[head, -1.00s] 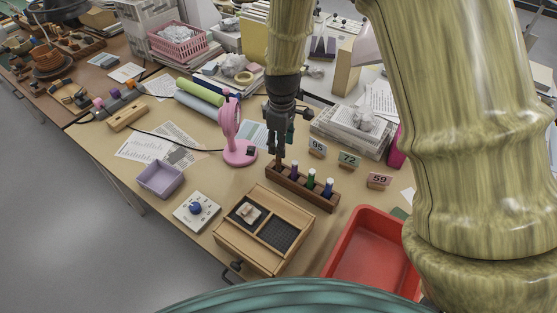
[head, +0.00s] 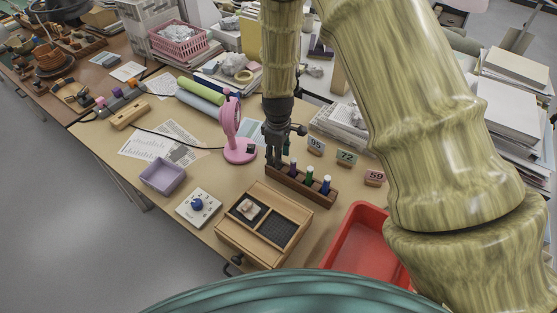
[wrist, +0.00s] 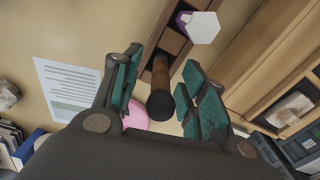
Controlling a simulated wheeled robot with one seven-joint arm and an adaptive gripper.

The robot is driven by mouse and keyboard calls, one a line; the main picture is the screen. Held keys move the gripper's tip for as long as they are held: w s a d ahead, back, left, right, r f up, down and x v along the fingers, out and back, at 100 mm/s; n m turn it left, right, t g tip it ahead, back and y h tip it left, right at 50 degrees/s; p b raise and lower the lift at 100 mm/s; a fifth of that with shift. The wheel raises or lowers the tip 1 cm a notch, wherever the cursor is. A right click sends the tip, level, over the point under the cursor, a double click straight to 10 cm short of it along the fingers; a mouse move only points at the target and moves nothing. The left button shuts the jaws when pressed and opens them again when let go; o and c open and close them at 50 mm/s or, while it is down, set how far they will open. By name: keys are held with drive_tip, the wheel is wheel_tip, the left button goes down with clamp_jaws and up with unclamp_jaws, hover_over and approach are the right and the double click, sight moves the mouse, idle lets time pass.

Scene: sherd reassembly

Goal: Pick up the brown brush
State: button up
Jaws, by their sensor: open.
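The brown brush (wrist: 161,88) stands in the left end of the dark wooden rack (head: 312,196). In the wrist view its brown handle with a dark round end points toward the camera, between the two teal-padded fingers. My gripper (wrist: 160,90) is open around it, with a gap visible on both sides of the handle. In the head view my gripper (head: 276,158) is low over the rack's left end, and its fingers mostly hide the brush. The brush's lower end is hidden in the rack.
The rack also holds purple (head: 292,169), green (head: 309,175) and blue (head: 326,185) capped items. A pink fan (head: 236,140) stands close on the left. Number cards (head: 346,158) stand behind. A wooden compartment box (head: 232,240) and red tray (head: 335,252) are in front.

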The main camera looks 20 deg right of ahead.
clamp_jaws()
drive_tip(key=shift+w, duration=0.1)
idle(0.3)
drive_tip(key=shift+r+b, duration=1.2)
drive_tip(key=shift+r, duration=3.8)
